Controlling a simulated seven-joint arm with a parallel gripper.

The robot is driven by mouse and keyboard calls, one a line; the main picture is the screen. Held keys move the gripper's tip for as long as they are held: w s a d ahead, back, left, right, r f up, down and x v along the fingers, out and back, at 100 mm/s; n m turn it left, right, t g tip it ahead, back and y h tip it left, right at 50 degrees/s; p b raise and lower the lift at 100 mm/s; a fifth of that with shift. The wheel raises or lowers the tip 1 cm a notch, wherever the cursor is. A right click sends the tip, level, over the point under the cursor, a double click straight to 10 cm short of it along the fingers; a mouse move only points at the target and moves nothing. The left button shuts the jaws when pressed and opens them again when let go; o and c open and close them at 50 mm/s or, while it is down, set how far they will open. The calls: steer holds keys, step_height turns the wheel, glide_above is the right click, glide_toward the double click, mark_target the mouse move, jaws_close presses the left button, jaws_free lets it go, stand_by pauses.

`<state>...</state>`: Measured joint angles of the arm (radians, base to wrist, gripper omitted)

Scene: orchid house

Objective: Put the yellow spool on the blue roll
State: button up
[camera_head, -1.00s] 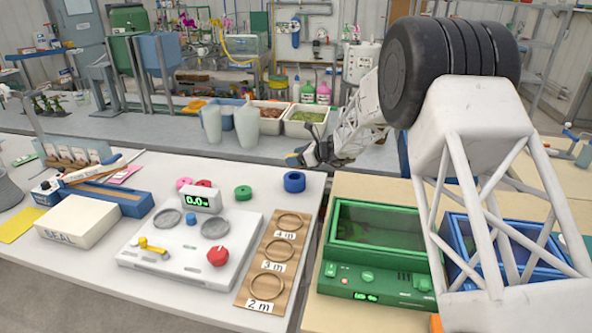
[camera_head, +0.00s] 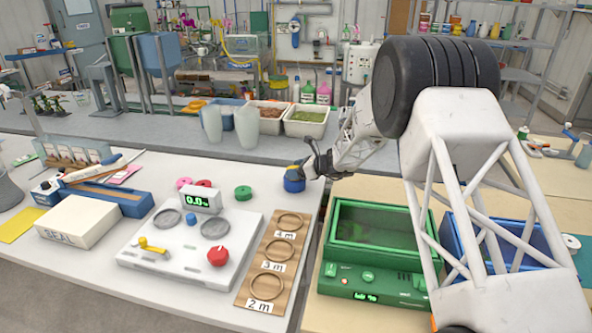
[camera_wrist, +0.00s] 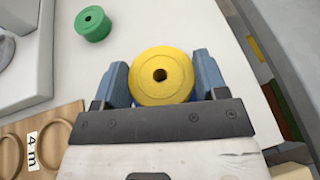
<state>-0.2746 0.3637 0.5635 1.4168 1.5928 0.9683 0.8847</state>
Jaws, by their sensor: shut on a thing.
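The yellow spool (camera_wrist: 178,68) is between the two blue fingers of my gripper (camera_wrist: 160,80) in the wrist view, its round face and centre hole toward the camera. My gripper (camera_head: 298,170) is shut on it at the right back of the white table. The blue roll (camera_head: 293,185) stands directly below the gripper and spool in the head view. The spool shows there only as a small patch. I cannot tell whether the spool touches the roll.
A green roll (camera_head: 243,193) stands to the left, with pink and red rolls beyond it. A wooden board with rings (camera_head: 272,262) and a white device (camera_head: 150,262) lie nearer the front. A green bin (camera_head: 380,235) stands on the right table, across a gap.

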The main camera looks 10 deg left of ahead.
steer(key=o, duration=0.9)
steer(key=shift+f, duration=0.1)
steer(key=shift+d+r, duration=0.1)
steer(key=shift+r, duration=0.15)
steer(key=v, duration=1.1)
steer(key=shift+s+d+r, duration=0.15)
steer(key=shift+d+r, duration=0.05)
steer(key=shift+d, duration=0.15)
